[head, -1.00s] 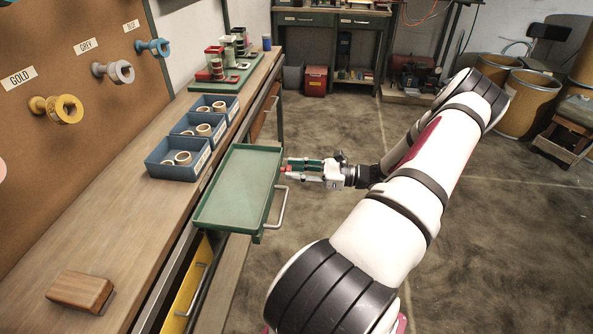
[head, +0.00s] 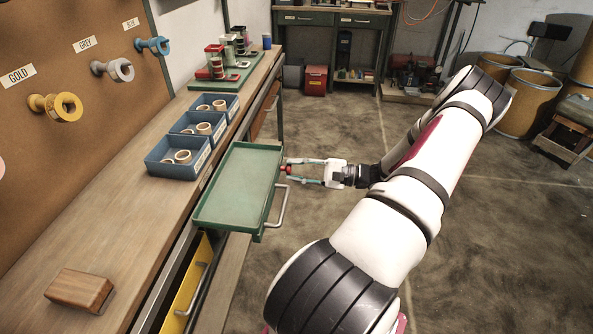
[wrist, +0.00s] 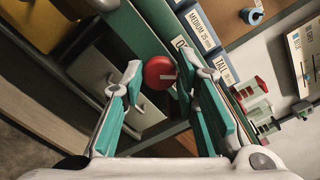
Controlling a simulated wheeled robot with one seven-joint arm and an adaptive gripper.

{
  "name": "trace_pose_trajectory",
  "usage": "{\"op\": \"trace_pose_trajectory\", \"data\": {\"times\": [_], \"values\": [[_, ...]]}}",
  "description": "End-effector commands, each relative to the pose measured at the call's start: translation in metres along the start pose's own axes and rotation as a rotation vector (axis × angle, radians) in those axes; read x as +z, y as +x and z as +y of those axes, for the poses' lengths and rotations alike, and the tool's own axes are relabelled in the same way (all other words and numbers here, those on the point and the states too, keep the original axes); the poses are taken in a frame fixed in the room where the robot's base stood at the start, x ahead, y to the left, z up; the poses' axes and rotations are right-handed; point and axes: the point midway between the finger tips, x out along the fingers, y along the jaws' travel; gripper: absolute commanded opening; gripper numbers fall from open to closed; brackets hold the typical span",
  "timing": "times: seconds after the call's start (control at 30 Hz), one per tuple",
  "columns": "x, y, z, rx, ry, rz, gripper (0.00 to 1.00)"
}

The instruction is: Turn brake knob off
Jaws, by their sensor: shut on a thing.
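The brake knob (wrist: 160,72) is a round red knob with a white line across its face, fixed to the side of the green tray (wrist: 155,20). In the head view the knob (head: 286,168) shows small at the right edge of the tray (head: 240,185). My gripper (head: 292,170) reaches it from the right, its teal-padded fingers either side of the knob. In the wrist view the fingertips (wrist: 160,74) flank the knob, and the gripper is shut on it. The white line stands close to level in the wrist view.
A metal handle (head: 279,207) sticks out just below the knob on the tray's side. Blue bins (head: 180,158) with tape rolls stand on the bench (head: 120,215) left of the tray. A yellow drawer (head: 194,285) hangs below.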

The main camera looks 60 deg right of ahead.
Motion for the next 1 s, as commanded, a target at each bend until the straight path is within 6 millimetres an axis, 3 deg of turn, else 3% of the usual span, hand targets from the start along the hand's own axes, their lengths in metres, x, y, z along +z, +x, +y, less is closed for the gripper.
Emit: {"op": "trace_pose_trajectory", "data": {"times": [0.5, 1.0], "values": [[-0.0006, 0.0, 0.0025, 0.0, -0.454, -0.001, 0.0], [-0.0012, -0.0002, 0.0029, 0.001, -0.661, 0.001, 0.0]]}}
